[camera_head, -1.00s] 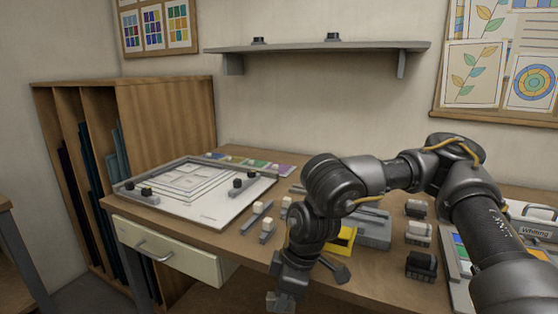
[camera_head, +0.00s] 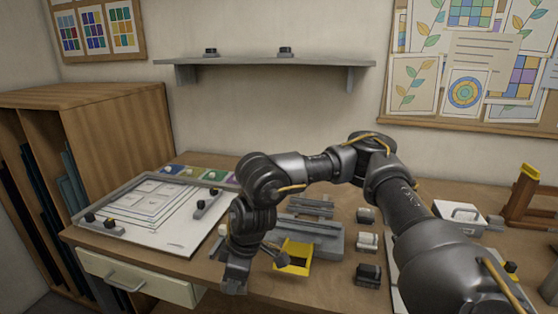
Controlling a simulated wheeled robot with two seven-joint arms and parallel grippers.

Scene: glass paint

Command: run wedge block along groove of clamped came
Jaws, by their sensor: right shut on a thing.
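My right gripper (camera_head: 235,286) points down near the front edge of the table, left of the yellow holder (camera_head: 296,266). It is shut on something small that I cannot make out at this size. A long grey fixture (camera_head: 325,240) lies behind the yellow holder, with grey bars (camera_head: 305,207) behind it. I cannot tell which of these is the clamped came, and no groove can be made out. I cannot pick out the wedge block by sight. My right arm hides part of the table beside the fixture. My left gripper is not in view.
A white board (camera_head: 165,238) with dark knobs lies left on the wooden table (camera_head: 310,290). Small dark and pale blocks (camera_head: 367,241) stand right of the fixture. A drawer (camera_head: 130,277) is under the front edge. A shelf (camera_head: 265,62) hangs above.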

